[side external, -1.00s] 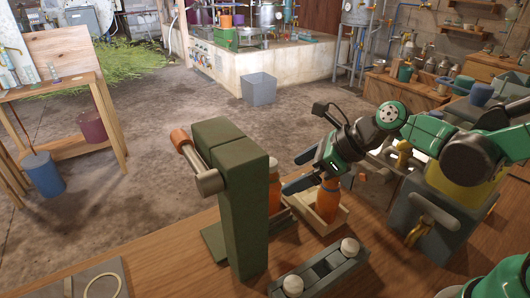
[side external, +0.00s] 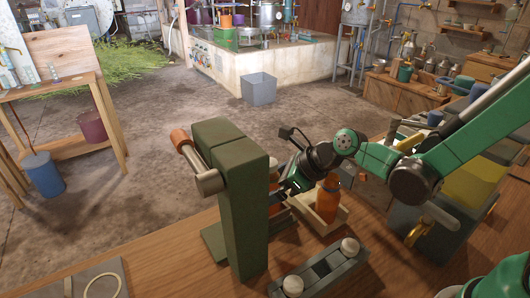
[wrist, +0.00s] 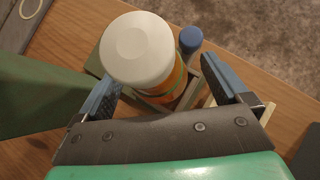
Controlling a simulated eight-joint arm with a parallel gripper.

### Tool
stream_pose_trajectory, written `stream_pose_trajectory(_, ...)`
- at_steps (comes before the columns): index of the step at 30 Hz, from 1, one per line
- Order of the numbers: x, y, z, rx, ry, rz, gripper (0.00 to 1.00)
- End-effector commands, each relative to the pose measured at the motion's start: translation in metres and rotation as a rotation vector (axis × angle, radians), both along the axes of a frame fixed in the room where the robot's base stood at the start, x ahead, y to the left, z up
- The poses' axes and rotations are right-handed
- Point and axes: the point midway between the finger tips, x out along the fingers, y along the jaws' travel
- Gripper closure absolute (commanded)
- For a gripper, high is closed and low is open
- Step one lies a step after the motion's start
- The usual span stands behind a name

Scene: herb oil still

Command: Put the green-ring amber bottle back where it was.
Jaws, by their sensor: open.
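An amber bottle (side external: 328,200) stands upright in a pale wooden tray (side external: 326,228), in the side view. Another amber bottle (side external: 273,202) is mostly hidden behind the green upright block (side external: 238,205). My gripper (side external: 287,187) is open, low behind that block's right side and left of the uncovered bottle. In the wrist view, a white-capped bottle (wrist: 138,48) with an orange body shows between my spread fingers (wrist: 162,74), nearer the left one. I cannot tell whether the fingers touch it.
A blue round-topped item (wrist: 190,38) is just beyond the white-capped bottle in the wrist view. A grey fixture with pale knobs (side external: 320,270) stands in front of the tray. The green block, with its orange-ended handle (side external: 180,137), stands close to my gripper.

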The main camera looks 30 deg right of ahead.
Motion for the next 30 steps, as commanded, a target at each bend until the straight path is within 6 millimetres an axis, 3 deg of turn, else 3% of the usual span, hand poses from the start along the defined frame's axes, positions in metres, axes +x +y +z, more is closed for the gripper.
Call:
stream_pose_trajectory(11,0.0026,0.0025,-0.0039,0.001,0.0,0.001,0.06)
stream_pose_trajectory(14,0.0025,0.0025,-0.0038,0.001,0.0,0.001,0.28)
stream_pose_trajectory(21,0.0025,0.0024,-0.0037,0.0,0.0,0.0,0.96)
stream_pose_trajectory(22,0.0026,0.0024,-0.0037,0.0,0.0,0.0,1.0)
stream_pose_trajectory(30,0.0025,0.0024,-0.0033,0.0,0.0,0.0,1.0)
